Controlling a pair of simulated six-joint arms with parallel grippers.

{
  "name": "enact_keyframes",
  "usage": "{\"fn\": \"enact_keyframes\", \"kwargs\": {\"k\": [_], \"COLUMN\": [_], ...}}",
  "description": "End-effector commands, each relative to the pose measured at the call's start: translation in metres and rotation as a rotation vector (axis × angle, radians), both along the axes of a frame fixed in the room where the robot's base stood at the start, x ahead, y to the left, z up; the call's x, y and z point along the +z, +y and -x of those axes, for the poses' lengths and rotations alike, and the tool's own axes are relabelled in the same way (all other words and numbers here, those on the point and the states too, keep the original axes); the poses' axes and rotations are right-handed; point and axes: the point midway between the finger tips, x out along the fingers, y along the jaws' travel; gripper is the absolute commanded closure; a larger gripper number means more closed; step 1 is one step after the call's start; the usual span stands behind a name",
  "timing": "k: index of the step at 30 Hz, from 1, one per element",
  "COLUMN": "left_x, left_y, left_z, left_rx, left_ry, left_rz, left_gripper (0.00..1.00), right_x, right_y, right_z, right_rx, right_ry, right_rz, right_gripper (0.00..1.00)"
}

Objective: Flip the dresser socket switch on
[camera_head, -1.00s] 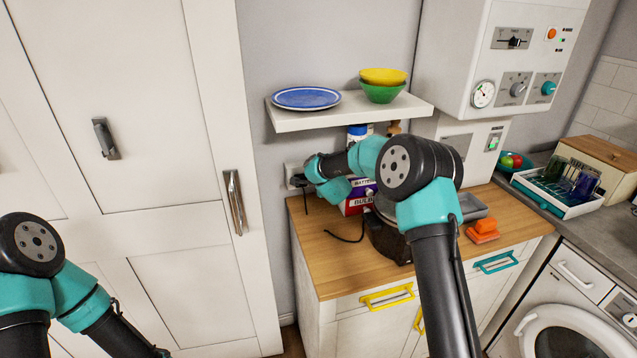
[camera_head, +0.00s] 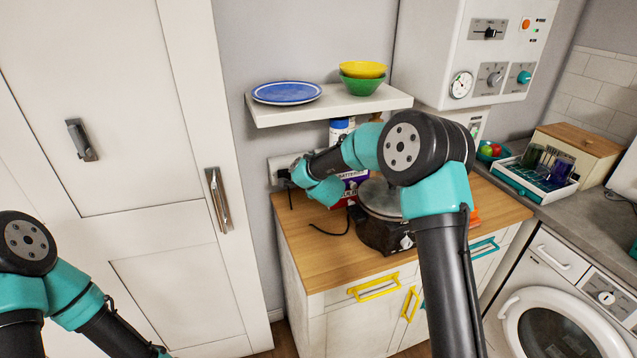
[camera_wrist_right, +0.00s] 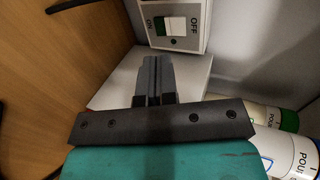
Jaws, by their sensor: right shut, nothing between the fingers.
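The socket (camera_head: 275,168) is a pale plate on the wall just above the dresser's back left corner, partly hidden by my right arm in the head view. In the right wrist view its switch (camera_wrist_right: 178,26) is a white and green rocker in a white housing marked ON and OFF. My right gripper (camera_wrist_right: 155,63) is shut and empty, its fingertips pointing at the switch from a little below it in the picture. I cannot tell whether they touch. My left arm is at the lower left of the head view; its gripper is out of view.
A shelf (camera_head: 330,107) with a blue plate (camera_head: 287,92) and bowls hangs above the dresser top (camera_head: 325,262). A dark round appliance (camera_head: 385,205) and a carton (camera_head: 350,185) stand near my right arm.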

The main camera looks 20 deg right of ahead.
Motion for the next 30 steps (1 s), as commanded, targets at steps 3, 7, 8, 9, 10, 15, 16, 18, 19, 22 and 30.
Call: {"fn": "enact_keyframes", "kwargs": {"k": [3,7,8,9,10,15,16,18,19,22,30], "left_x": [0.0,0.0,0.0,0.0,0.0,0.0,0.0,0.0,0.0,0.0,0.0], "left_y": [0.0,0.0,0.0,0.0,0.0,0.0,0.0,0.0,0.0,0.0,0.0], "left_z": [0.0,0.0,0.0,0.0,0.0,0.0,0.0,0.0,0.0,0.0,0.0], "left_rx": [0.0,0.0,0.0,0.0,0.0,0.0,0.0,0.0,0.0,0.0,0.0], "left_ry": [0.0,0.0,0.0,0.0,0.0,0.0,0.0,0.0,0.0,0.0,0.0], "left_rz": [0.0,0.0,0.0,0.0,0.0,0.0,0.0,0.0,0.0,0.0,0.0], "left_gripper": [0.26,0.26,0.26,0.26,0.26,0.26,0.26,0.26,0.26,0.26,0.26], "right_x": [0.009,0.018,0.02,0.022,0.024,0.029,0.029,0.03,0.03,0.03,0.023], "right_y": [-0.001,-0.002,-0.002,-0.002,-0.003,-0.004,-0.004,-0.004,-0.004,-0.004,-0.016], "right_z": [0.02,0.04,0.044,0.05,0.053,0.066,0.067,0.069,0.069,0.069,0.074], "right_rx": [0.0,0.001,0.001,0.001,0.001,0.001,0.001,0.0,0.0,0.0,-0.015], "right_ry": [0.001,0.001,0.0,0.001,0.0,0.001,0.001,0.001,0.001,0.001,0.003], "right_rz": [-0.001,0.0,0.0,0.0,0.0,-0.001,-0.001,-0.001,-0.001,-0.001,0.001], "right_gripper": [1.0,1.0,1.0,1.0,1.0,1.0,1.0,1.0,1.0,1.0,1.0]}}
